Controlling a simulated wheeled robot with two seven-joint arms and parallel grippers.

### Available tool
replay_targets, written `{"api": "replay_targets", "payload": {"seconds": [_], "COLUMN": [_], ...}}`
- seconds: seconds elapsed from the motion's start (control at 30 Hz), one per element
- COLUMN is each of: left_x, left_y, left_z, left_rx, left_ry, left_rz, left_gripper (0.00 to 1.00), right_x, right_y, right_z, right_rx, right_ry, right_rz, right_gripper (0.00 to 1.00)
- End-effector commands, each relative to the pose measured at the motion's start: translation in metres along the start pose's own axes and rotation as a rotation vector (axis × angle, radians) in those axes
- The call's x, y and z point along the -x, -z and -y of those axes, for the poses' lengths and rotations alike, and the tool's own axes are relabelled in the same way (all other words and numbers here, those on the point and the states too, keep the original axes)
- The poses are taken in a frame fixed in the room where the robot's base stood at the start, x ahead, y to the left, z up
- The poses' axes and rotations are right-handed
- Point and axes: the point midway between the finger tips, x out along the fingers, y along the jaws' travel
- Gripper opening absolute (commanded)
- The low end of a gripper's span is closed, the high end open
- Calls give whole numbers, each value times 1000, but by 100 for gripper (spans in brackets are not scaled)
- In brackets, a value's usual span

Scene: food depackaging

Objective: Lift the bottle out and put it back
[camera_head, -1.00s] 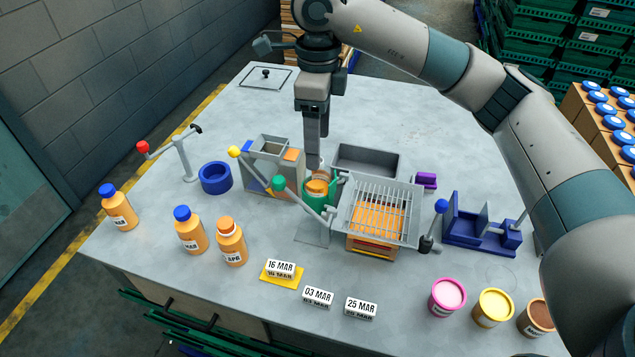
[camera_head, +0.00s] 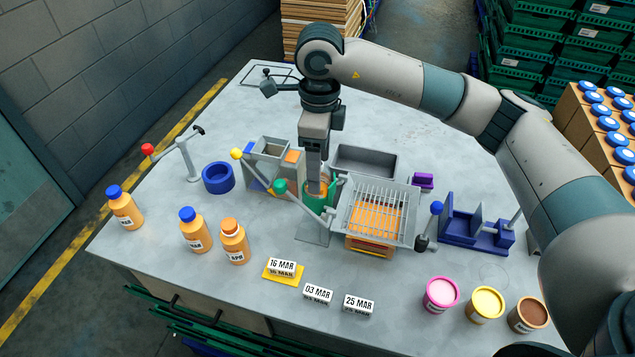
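An orange bottle (camera_head: 323,186) stands in a green holder (camera_head: 318,203) near the middle of the table, and only a little of it shows. My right gripper (camera_head: 314,184) points straight down into the holder from above, at the bottle. Its fingertips are hidden by the bottle and the holder, so I cannot tell whether it is closed on the bottle. My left gripper is not in view.
A slotted grid box (camera_head: 376,209) stands right of the holder, a grey tray (camera_head: 364,160) behind it. Bottles (camera_head: 195,234) stand at the left front, date blocks (camera_head: 317,292) at the front. Lidded tubs (camera_head: 441,295) stand at the right front. The table's back is clear.

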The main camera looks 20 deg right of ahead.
Motion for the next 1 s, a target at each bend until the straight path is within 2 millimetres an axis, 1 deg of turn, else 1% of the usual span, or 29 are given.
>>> {"api": "replay_targets", "payload": {"seconds": [0.03,0.1,0.2,0.67,0.7,0.77,0.8,0.87,0.9,0.93,1.0], "left_x": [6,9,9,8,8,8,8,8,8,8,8], "left_y": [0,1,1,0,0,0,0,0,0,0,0], "left_z": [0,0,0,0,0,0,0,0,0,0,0], "left_rx": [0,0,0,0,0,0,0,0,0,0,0], "left_ry": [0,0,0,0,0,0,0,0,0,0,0], "left_rz": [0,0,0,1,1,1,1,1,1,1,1], "left_gripper": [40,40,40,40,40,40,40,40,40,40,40], "right_x": [-4,-11,-17,-18,-18,-18,-18,-18,-18,-18,-17], "right_y": [0,0,0,0,0,0,0,0,0,0,0], "right_z": [0,0,0,0,0,0,0,0,0,0,0], "right_rx": [-1,-1,0,0,0,0,0,0,0,0,0], "right_ry": [-3,-2,-1,0,0,0,0,0,0,0,0], "right_rz": [-3,-3,-1,-1,-1,-1,-1,-1,-1,-1,0], "right_gripper": [65,65,65,65,55,41,31,17,8,0,0]}}
